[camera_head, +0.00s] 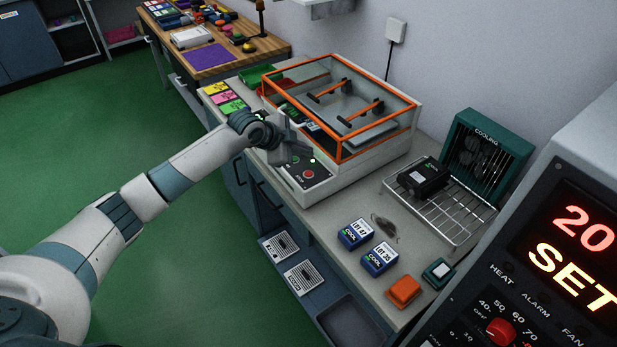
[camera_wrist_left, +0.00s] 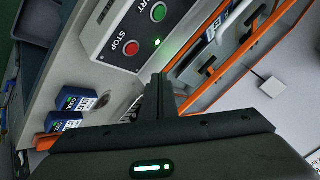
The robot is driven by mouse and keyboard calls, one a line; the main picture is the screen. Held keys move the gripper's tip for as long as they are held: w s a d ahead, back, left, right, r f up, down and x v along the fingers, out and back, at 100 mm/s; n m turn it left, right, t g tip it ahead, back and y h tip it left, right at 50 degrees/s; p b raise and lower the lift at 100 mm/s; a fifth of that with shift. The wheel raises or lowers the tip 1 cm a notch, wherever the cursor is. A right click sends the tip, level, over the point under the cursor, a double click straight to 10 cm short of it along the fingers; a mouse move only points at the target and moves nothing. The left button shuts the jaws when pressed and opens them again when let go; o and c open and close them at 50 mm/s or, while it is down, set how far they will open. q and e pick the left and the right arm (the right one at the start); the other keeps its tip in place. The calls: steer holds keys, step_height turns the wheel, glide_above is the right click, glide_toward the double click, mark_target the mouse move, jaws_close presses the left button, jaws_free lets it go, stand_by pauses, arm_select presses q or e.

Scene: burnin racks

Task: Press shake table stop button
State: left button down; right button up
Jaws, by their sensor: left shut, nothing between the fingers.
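The shake table (camera_head: 375,150) is a white box with an orange-framed clear cover. Its front panel carries a red stop button (camera_head: 308,174), which also shows in the left wrist view (camera_wrist_left: 132,48) beside the word STOP. The green start button (camera_wrist_left: 159,12) and a small lit green lamp (camera_wrist_left: 157,42) are near it. My left gripper (camera_head: 303,154) is shut and empty, close to the panel, just up and left of the stop button in the head view. In the left wrist view its closed fingers (camera_wrist_left: 161,85) are below the lamp, apart from the stop button. The start button is hidden in the head view.
On the bench are two blue COOL boxes (camera_head: 355,233), an orange block (camera_head: 404,291) and a wire rack (camera_head: 455,225) by a green cooling fan unit (camera_head: 488,150). A panel with a lit display (camera_head: 572,235) fills the right. Coloured cards (camera_head: 226,98) lie left of the shake table.

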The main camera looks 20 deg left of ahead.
arm_select(q)
step_height(320, 180, down, 4)
steer(key=shift+r+b, duration=0.2)
steer(key=shift+b, duration=0.9)
steer(key=shift+f+b, duration=0.5)
steer(key=shift+f, duration=0.45)
steer(key=shift+f+b, duration=0.35)
steer(key=shift+f, duration=0.5)
stand_by(1.4)
steer(key=shift+r, duration=0.1)
steer(key=shift+r+p, duration=0.7)
steer(key=shift+r, duration=0.1)
step_height(320, 180, up, 5)
steer(key=p, duration=0.4)
steer(key=shift+f, duration=0.1)
stand_by(0.9)
